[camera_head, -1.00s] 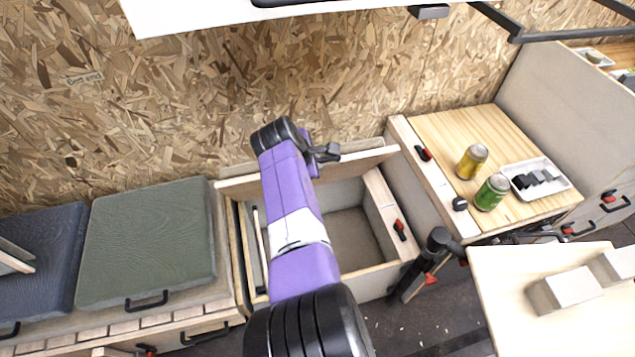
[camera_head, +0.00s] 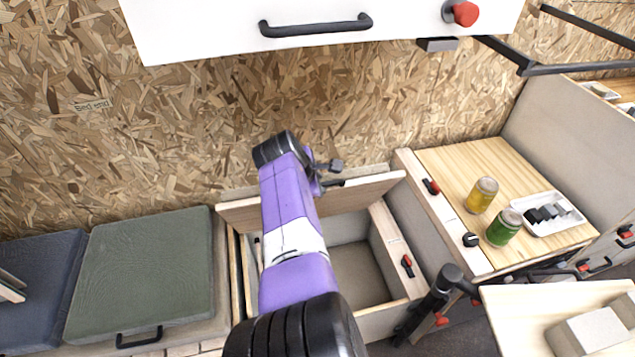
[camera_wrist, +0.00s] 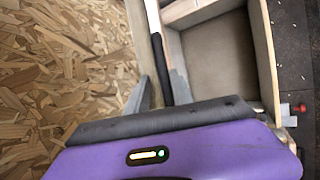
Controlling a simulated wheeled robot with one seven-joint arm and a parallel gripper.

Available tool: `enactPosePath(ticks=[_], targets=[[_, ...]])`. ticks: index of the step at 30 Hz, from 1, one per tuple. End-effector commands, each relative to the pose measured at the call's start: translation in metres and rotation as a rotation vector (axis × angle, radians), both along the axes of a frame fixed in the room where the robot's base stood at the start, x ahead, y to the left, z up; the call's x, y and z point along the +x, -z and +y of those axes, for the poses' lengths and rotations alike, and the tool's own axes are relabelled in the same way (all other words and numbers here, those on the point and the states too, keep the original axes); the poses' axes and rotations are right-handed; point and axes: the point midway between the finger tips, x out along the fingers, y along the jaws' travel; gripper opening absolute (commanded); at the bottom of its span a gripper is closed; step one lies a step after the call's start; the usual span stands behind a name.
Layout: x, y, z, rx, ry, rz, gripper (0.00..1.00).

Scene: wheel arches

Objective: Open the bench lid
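The bench lid (camera_head: 360,192) is a pale wooden panel, raised and standing steeply at the back of an open bench box (camera_head: 398,308), close to the chipboard wall. Its edge (camera_wrist: 135,30) also shows in the wrist view, with a dark bar (camera_wrist: 161,55) beside it. My gripper (camera_head: 334,174) is at the lid's upper edge. In the wrist view its fingers (camera_wrist: 152,92) are apart, one on the wall side and one on the box side of the lid edge. My purple arm hides the left part of the lid and box.
A green cushion (camera_head: 145,270) covers the bench at left. A white cabinet front (camera_head: 200,30) with a black handle hangs above. At right, a wooden counter (camera_head: 460,160) carries a yellow can (camera_head: 481,195), a green can (camera_head: 503,228) and a white tray (camera_head: 560,224).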

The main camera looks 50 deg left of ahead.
Motion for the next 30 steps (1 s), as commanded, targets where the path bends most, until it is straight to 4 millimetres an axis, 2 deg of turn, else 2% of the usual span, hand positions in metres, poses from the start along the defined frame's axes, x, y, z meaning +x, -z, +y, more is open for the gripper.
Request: enactPosePath(ticks=[8, 13, 30], targets=[[0.0, 0.004, -0.002, -0.005, 0.002, 0.003, 0.34], [-0.002, -0.001, -0.003, -0.005, 0.001, 0.003, 0.34], [-0.031, -0.048, -0.016, 0.0, 0.0, 0.001, 0.34]])
